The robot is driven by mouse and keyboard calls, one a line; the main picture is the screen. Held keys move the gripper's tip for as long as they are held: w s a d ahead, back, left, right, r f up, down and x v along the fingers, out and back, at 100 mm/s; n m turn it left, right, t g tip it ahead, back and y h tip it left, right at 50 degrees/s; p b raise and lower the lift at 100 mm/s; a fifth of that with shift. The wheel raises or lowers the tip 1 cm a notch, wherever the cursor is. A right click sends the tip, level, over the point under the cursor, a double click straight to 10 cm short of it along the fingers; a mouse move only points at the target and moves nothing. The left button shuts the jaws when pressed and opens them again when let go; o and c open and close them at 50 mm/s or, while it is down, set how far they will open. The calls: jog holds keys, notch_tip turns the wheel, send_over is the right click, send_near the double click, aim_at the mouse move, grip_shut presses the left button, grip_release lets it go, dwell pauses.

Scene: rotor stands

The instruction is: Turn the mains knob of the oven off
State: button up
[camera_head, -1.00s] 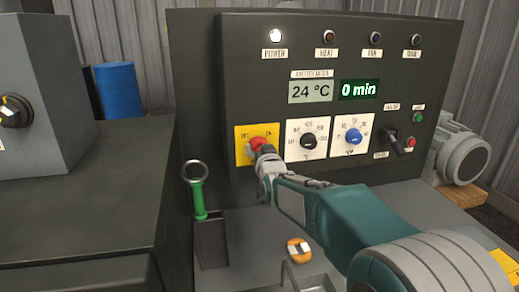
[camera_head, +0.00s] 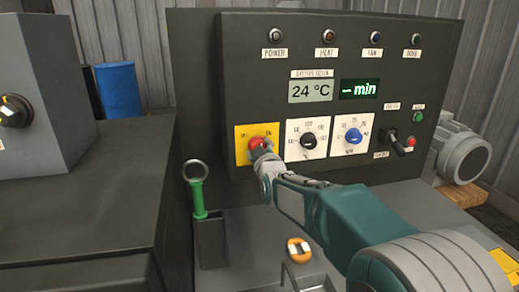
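The oven's control panel (camera_head: 245,90) stands upright in front of me. The red mains knob (camera_head: 256,142) sits on a yellow plate (camera_head: 242,155) at the panel's lower left. My gripper (camera_head: 261,151) is at the knob, its fingers touching or around its lower right side; it hides part of the knob, and I cannot tell how far the fingers are closed. The POWER lamp (camera_head: 275,35) at the top left is dark. The displays read 24 °C (camera_head: 311,91) and "-- min" (camera_head: 359,89).
A black knob (camera_head: 308,140) and a blue knob (camera_head: 352,136) sit on white plates right of the mains knob. A green-handled tool (camera_head: 197,195) stands in a holder below left. An orange-and-white knob (camera_head: 298,250) is on the surface below. A grey motor (camera_head: 460,151) is at the right.

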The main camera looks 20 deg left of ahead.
jog(key=n, duration=0.5)
jog(key=shift+n, duration=0.3)
jog(key=shift+a+f+n, duration=0.1)
jog(key=shift+n, duration=1.7)
jog(key=shift+s+f, duration=0.1)
jog(key=o, duration=1.1)
jog(key=shift+o, duration=0.2)
jog(key=shift+a, duration=0.25)
jog(key=shift+d, duration=0.2)
jog(key=shift+s+d, duration=0.15)
jog(key=shift+d, duration=0.05)
jog(key=v, duration=1.1)
jog(key=shift+s, duration=0.2)
jog(key=shift+f, duration=0.1)
